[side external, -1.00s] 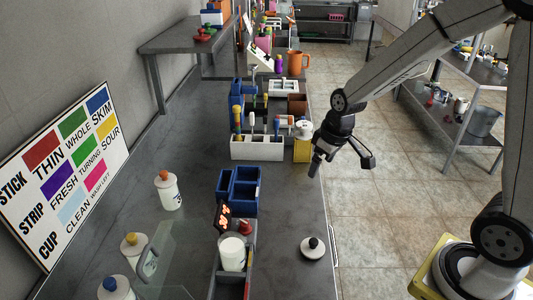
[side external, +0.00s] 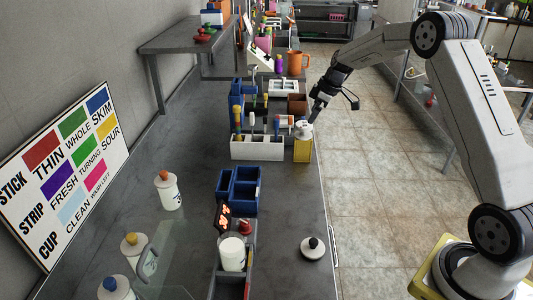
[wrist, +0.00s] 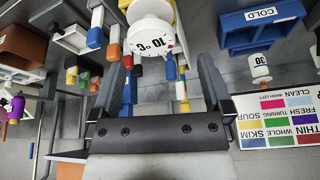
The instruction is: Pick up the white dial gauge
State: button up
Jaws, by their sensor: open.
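The white dial gauge appears to be the round white piece (side external: 303,130) on top of a yellow-sided block at the counter's right edge. In the wrist view a white round body (wrist: 152,38) with black "10 °C" lettering, upside down, shows beyond and between my fingers. My gripper (side external: 314,116) is open, with its tips just above and beside the white piece in the side view. It also shows in the wrist view (wrist: 163,85), with nothing held between its fingers. Whether a fingertip touches the piece I cannot tell.
A white rack (side external: 257,151) with several coloured-handled items stands left of the gauge. A blue divided bin (side external: 238,190), a white jar (side external: 232,254) and a black-knobbed white disc (side external: 312,247) are nearer. A brown box (side external: 297,104) lies behind. The floor side at right is open.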

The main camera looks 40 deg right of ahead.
aim_at(306, 124)
jog(key=shift+w+d, duration=0.2)
jog(key=shift+d, duration=0.25)
jog(key=shift+f, duration=0.1)
jog(key=shift+x, duration=1.2)
jog(key=shift+w+f, duration=0.1)
jog(key=shift+x, duration=2.5)
jog(key=shift+w, duration=0.1)
jog(key=c, duration=1.3)
jog(key=shift+r, duration=5.1)
